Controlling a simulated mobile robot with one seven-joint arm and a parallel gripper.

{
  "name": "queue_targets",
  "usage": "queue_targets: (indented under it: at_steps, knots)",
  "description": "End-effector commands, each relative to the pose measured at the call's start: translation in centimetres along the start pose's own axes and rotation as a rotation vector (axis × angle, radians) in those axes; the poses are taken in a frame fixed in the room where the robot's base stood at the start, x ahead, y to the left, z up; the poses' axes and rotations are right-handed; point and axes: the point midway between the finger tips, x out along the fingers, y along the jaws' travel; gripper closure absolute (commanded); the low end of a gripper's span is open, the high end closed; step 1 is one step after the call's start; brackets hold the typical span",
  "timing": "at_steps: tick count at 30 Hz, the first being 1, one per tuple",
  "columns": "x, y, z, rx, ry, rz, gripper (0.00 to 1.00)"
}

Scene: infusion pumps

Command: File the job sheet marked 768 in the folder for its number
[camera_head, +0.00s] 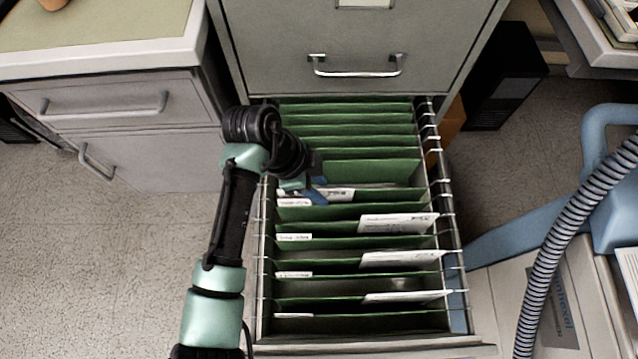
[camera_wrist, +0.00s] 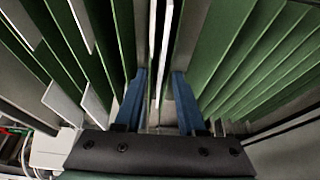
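A white sheet (camera_head: 338,193) stands in a green folder of the open file drawer (camera_head: 262,300), just right of my gripper (camera_head: 313,191). In the wrist view my gripper (camera_wrist: 159,75) has its blue fingers apart, with thin white sheet edges (camera_wrist: 164,50) between them and a gap showing at each side. The sheet appears to stand in the drawer among the green folders. The folders carry white label tabs (camera_head: 294,237) on their left. I cannot read the number 768 on any sheet or tab.
More white sheets stand in the nearer folders, at the right: one (camera_head: 398,223), another (camera_head: 400,258) and a third (camera_head: 407,296). Several green folders (camera_head: 345,115) behind show no sheets. Metal rails (camera_head: 447,215) edge the drawer. A blue-framed machine with a ribbed hose (camera_head: 560,250) stands at right.

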Motion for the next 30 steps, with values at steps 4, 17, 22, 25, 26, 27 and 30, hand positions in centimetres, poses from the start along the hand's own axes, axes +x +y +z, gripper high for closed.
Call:
queue_targets:
  at_steps: [4, 17, 22, 25, 26, 27, 30]
  knots:
    - [-2.0, -0.1, -0.1, 0.001, 0.000, -0.003, 0.61]
    - [-10.9, 0.0, -0.1, 0.002, -0.001, -0.002, 0.61]
    - [-12.5, 0.0, 0.0, 0.001, -0.001, -0.002, 0.61]
    - [-12.8, 0.0, 0.0, 0.000, 0.000, -0.001, 0.61]
    - [-12.8, 0.0, 0.0, 0.000, 0.000, -0.001, 0.61]
    - [-12.8, 0.0, 0.0, 0.000, 0.000, -0.001, 0.61]
    - [-12.8, 0.0, 0.0, 0.000, 0.000, -0.001, 0.61]
